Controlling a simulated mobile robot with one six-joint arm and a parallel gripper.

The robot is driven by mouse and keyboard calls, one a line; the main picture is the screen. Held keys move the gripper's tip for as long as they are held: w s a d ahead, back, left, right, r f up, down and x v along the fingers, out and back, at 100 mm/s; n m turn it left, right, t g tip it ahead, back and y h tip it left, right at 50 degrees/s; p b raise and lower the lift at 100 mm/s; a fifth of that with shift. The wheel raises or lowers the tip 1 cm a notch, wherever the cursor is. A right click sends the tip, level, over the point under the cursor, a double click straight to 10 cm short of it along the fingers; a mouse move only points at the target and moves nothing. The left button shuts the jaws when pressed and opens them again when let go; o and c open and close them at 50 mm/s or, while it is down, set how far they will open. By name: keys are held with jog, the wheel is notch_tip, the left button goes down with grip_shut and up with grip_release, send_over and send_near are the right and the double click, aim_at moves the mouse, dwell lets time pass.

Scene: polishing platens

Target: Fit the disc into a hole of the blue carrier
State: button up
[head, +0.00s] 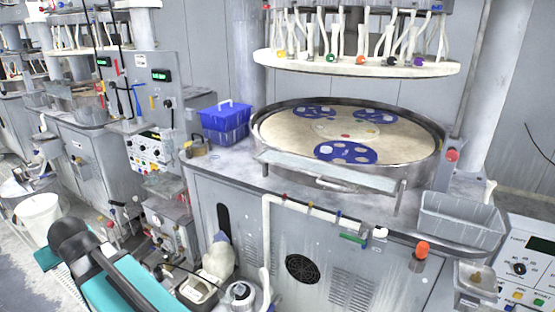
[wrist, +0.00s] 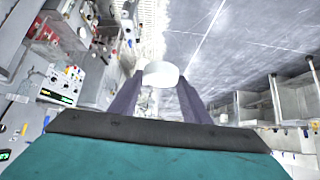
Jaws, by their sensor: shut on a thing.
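In the wrist view my gripper (wrist: 160,83) is shut on a white disc (wrist: 160,72), held between the tips of its two dark fingers. In the head view my arm is at the lower left; its fingers and the disc cannot be made out there. Three blue carriers with round holes lie on the pale round platen (head: 286,135): one at the front (head: 345,160), one at the back left (head: 314,106) and one at the back right (head: 376,111). Pale spots show in their holes; I cannot tell which holes hold discs. My gripper is well away from the platen.
A raised metal rim surrounds the platen, with a bar (head: 330,172) across its front. A white ring (head: 355,65) with hoses hangs above. A blue basket (head: 225,118) stands left of the platen, and a grey bin (head: 460,218) to the right. An orange knob (head: 422,249) is at the front.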

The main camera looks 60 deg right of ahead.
jog(key=shift+d+r, duration=0.1)
jog(key=shift+d, duration=0.1)
